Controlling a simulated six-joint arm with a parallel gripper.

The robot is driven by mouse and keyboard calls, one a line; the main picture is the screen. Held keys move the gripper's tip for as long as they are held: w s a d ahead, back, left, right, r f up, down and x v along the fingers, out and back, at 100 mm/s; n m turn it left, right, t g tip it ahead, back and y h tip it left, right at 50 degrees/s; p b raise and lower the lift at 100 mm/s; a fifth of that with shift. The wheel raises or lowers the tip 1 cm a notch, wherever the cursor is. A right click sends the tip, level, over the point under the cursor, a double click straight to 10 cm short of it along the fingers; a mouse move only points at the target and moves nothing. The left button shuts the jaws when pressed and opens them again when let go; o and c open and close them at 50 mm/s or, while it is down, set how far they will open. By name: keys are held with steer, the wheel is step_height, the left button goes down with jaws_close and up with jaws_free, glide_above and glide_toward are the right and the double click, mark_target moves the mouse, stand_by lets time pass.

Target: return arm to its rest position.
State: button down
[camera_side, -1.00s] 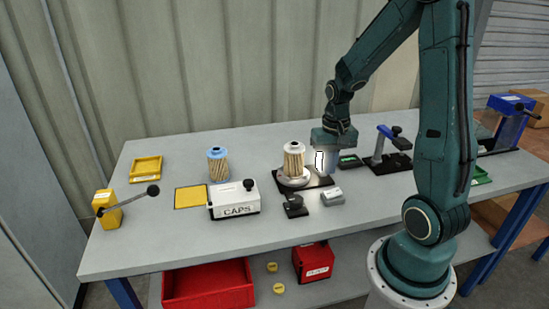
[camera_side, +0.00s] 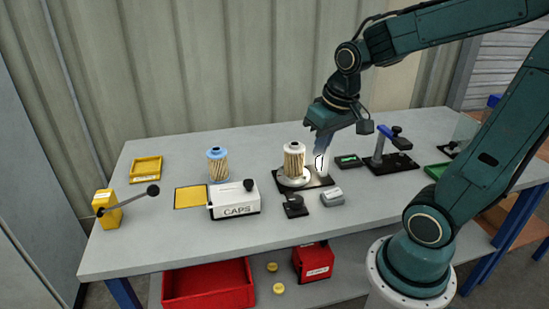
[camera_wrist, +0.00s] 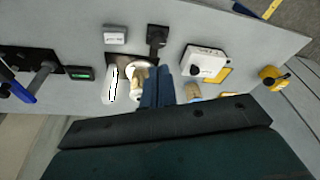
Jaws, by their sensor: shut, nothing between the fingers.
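My gripper (camera_side: 320,151) is shut and empty. It hangs tilted above the bench, over the right end of the black base plate (camera_side: 325,180). Its two blue fingers lie together in the wrist view (camera_wrist: 158,70). A pleated filter cartridge (camera_side: 294,160) with a white top stands upright on a round pale seat, left of the fingers. A clear or whitish cylinder with a black-outlined mark (camera_side: 320,168) stands on the same plate, below the fingertips; it also shows in the wrist view (camera_wrist: 108,92). I cannot tell the gap between them.
A blue-capped cartridge (camera_side: 218,165), a white CAPS box (camera_side: 234,201), a yellow tray (camera_side: 146,170) and a yellow lever box (camera_side: 106,208) are at left. A blue-handled press (camera_side: 380,150) stands at right. A red bin (camera_side: 208,286) is below. The front bench strip is clear.

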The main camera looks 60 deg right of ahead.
steer(key=s+a+r+n+t, duration=0.2)
steer(key=s+a+r+n, duration=0.2)
steer(key=s+a+r, duration=0.1)
steer(key=shift+s+a+r+t+y, duration=0.35)
steer(key=shift+s+a, duration=0.4)
steer(key=shift+a, duration=0.45)
